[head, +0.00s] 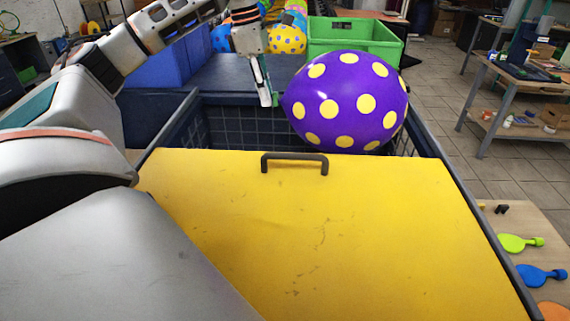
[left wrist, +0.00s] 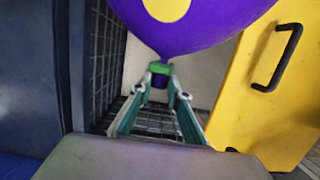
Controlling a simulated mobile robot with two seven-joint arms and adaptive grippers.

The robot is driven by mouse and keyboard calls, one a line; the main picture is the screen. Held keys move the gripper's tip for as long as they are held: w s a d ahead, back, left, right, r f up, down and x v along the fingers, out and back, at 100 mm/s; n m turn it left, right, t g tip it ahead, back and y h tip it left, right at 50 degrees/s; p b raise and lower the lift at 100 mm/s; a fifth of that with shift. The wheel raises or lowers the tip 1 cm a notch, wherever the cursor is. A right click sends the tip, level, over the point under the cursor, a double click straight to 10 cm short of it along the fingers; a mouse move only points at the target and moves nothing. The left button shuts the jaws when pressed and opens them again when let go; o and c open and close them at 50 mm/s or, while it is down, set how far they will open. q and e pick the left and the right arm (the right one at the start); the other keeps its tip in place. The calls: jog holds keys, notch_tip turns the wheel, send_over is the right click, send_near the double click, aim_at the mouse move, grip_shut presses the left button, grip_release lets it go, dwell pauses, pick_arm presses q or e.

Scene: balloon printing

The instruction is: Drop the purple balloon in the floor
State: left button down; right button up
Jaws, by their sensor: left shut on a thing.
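The purple balloon (head: 348,102) with yellow dots is inflated and lies on its side in the head view, over the dark mesh-walled opening behind the yellow panel. My left gripper (head: 268,98) is at its left end. In the left wrist view the balloon (left wrist: 195,28) fills the top, and its neck is between the fingertips of my left gripper (left wrist: 160,88), which is shut on it near a green piece. The floor (head: 440,95) of grey tiles shows to the right. My right gripper is not in view.
A yellow panel (head: 310,225) with a black handle (head: 294,158) fills the front. A green crate (head: 355,37) stands behind the balloon, with dotted balloons (head: 287,40) beside it. A workbench (head: 530,75) stands at right. Deflated balloons (head: 540,275) lie on a board at lower right.

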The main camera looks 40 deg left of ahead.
pick_arm(q)
jog(key=shift+f, duration=1.75)
jog(key=c, duration=1.8)
grip_release()
jog(key=r, duration=0.4)
jog(key=s+a+r, duration=0.1)
jog(key=r, duration=0.3)
jog(key=a+r, duration=0.1)
jog(key=r, duration=0.2)
jog(key=shift+s+r, duration=0.25)
jog(key=shift+r, duration=0.15)
